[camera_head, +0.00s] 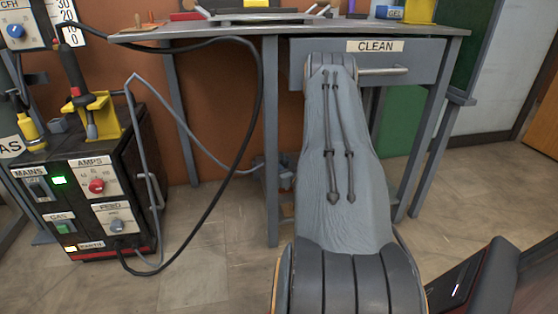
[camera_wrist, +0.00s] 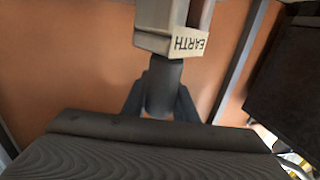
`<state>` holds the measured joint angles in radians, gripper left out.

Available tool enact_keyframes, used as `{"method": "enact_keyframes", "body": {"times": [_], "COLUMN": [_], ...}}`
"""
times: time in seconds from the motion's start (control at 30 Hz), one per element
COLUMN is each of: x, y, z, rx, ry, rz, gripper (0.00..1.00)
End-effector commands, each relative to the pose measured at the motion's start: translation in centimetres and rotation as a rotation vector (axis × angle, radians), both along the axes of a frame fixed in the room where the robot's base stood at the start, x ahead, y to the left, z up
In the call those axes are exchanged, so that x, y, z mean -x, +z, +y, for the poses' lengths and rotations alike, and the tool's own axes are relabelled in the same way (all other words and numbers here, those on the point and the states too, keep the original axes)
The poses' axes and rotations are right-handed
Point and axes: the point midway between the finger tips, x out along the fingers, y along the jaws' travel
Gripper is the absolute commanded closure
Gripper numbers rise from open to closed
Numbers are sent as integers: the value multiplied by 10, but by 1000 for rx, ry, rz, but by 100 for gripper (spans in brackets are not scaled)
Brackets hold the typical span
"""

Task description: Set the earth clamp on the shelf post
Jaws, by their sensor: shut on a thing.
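The earth clamp (camera_wrist: 172,44) shows in the wrist view as a pale block with an upside-down EARTH label, above a dark round grip. My gripper (camera_wrist: 160,100) is shut on that grip, one finger at each side. The clamp's far end runs out of the frame, and I see no contact with a post. In the head view my own arm hides my gripper. A small blue-grey shape (camera_head: 284,172) shows under the bench by its left front leg, where the grey cable ends. I cannot tell what it is.
A grey bench (camera_head: 215,31) with a CLEAN drawer (camera_head: 420,62) stands ahead. The dark welder (camera_head: 133,183) is at left. A black cable (camera_head: 259,100) and a grey cable (camera_head: 181,123) hang between welder and bench. Floor is clear between them.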

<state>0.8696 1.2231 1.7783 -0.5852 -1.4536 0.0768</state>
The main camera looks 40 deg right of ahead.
Motion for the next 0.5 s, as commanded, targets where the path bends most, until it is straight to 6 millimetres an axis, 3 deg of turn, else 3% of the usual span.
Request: {"method": "enact_keyframes", "body": {"times": [0.27,0.3,0.4,0.5], "x": [0,0,0,0], "y": [-3,-3,-3,-3], "z": [0,0,0,0], "rx": [2,2,2,1], "ry": [0,0,0,0], "rz": [-2,-2,-2,-1], "gripper": [96,72,55,52]}}
